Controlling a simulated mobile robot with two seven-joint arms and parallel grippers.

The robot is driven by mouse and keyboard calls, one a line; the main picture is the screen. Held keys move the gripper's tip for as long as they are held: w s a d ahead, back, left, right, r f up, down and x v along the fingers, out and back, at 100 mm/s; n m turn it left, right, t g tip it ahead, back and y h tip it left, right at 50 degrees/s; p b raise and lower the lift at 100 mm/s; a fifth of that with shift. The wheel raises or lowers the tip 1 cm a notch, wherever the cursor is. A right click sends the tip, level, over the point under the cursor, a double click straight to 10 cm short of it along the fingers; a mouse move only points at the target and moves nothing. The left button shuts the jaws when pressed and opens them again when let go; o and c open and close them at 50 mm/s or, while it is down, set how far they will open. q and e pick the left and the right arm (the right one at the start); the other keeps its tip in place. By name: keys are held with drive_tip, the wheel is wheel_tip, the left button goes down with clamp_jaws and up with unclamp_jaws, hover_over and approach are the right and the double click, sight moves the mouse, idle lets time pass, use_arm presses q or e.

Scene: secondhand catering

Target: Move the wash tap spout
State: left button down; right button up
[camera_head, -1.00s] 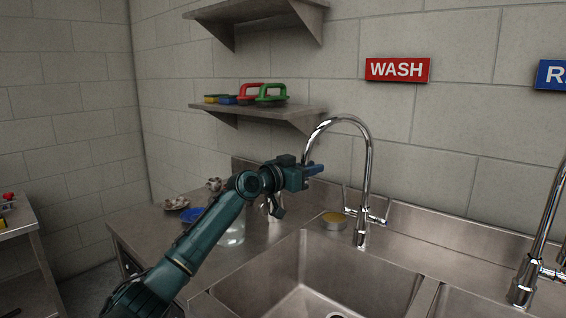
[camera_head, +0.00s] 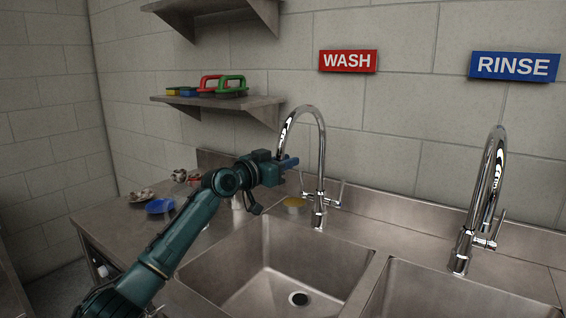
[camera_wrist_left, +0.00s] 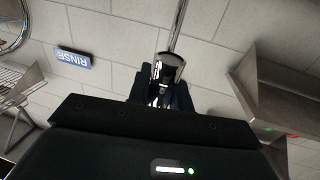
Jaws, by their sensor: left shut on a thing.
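The wash tap spout (camera_head: 321,140) is a tall chrome gooseneck at the back edge of the left sink, below the red WASH sign (camera_head: 348,61). Its arch leans left and its outlet end comes down at my left gripper (camera_head: 287,163). That gripper is shut on the spout's end; the fingers partly hide it. In the left wrist view the chrome end of the spout (camera_wrist_left: 170,63) sits between the dark fingers (camera_wrist_left: 164,95). The spout's end is over the back left of the sink. My right gripper is in neither view.
The wash sink (camera_head: 250,262) is empty, with a dark drain. A rinse tap (camera_head: 490,190) stands to the right under the blue RINSE sign (camera_head: 514,67). A blue dish (camera_head: 160,206) lies on the left counter.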

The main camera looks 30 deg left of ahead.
use_arm(q)
drive_tip(key=shift+d, duration=0.1)
drive_tip(key=c, duration=1.3)
unclamp_jaws()
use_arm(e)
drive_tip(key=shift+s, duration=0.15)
use_arm(q)
drive_tip(key=b+v, duration=0.3)
drive_tip(key=v, duration=1)
drive_tip(key=shift+s, duration=0.1)
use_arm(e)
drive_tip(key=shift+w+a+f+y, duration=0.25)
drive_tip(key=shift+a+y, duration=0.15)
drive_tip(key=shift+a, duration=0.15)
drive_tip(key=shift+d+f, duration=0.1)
